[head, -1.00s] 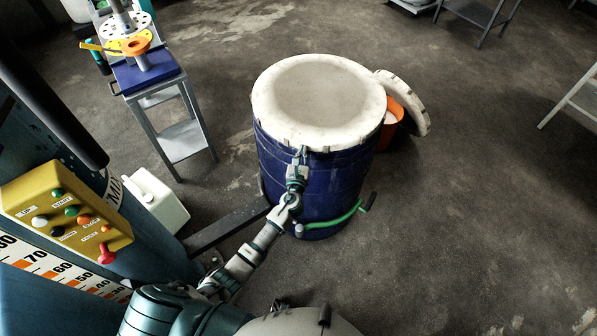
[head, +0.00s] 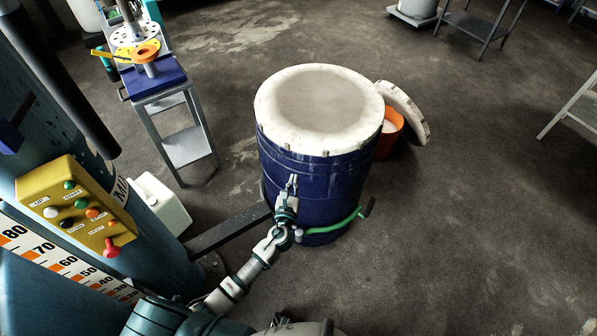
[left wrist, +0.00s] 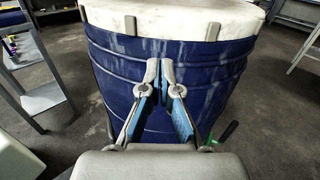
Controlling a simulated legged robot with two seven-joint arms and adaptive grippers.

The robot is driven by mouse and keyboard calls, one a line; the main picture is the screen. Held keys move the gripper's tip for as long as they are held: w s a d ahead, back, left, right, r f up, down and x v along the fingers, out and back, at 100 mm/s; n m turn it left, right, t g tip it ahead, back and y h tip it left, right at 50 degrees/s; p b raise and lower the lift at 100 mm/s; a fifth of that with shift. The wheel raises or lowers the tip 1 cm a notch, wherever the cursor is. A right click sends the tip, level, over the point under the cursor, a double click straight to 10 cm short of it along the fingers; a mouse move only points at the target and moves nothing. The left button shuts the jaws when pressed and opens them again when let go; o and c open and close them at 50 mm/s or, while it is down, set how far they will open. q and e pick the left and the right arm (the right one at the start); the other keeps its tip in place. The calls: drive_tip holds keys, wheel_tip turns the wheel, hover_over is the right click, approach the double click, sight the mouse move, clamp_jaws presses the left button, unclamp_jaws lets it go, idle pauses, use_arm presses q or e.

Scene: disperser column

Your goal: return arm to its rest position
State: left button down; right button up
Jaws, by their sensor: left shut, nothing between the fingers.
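My left gripper (head: 292,181) is in front of the blue drum (head: 317,184), below its pale rim. In the left wrist view my left gripper (left wrist: 160,72) has its fingertips together with nothing between them, and the drum (left wrist: 118,60) fills the background. Whether the fingertips touch the drum I cannot tell. My left arm reaches up from the bottom of the head view. My right gripper is not in view.
A yellow button box (head: 75,212) is on the blue column at the left. A white canister (head: 160,205) stands beside it. A green handle (head: 340,222) sticks out low by the drum. An orange bucket (head: 390,133) with a leaning round lid (head: 404,112) stands behind.

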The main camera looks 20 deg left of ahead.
use_arm(q)
drive_tip(key=s+a+f+n+g, duration=0.1)
drive_tip(key=s+f+n+g, duration=0.35)
drive_tip(key=f, duration=0.75)
drive_tip(key=s+a+f+n+g+h, duration=0.1)
drive_tip(key=s+f+n+g, duration=0.1)
drive_tip(key=s+f+n, duration=0.55)
drive_tip(key=s+a+f+n+g, duration=0.1)
drive_tip(key=s+f+n+g, duration=0.35)
drive_tip(key=f, duration=1.05)
drive_tip(key=s+f+n+g, duration=0.2)
drive_tip(key=s+f+n, duration=0.3)
drive_tip(key=s, duration=0.7)
drive_tip(key=s+f+n+g+h, duration=0.1)
drive_tip(key=s+f+n, duration=0.4)
drive_tip(key=s, duration=0.7)
drive_tip(key=s+f+n+g, duration=0.2)
drive_tip(key=s+f+n, duration=0.3)
drive_tip(key=s, duration=0.8)
drive_tip(key=shift+d+f+g+h, duration=0.15)
drive_tip(key=shift+f+g+h, duration=0.2)
drive_tip(key=shift+f, duration=0.6)
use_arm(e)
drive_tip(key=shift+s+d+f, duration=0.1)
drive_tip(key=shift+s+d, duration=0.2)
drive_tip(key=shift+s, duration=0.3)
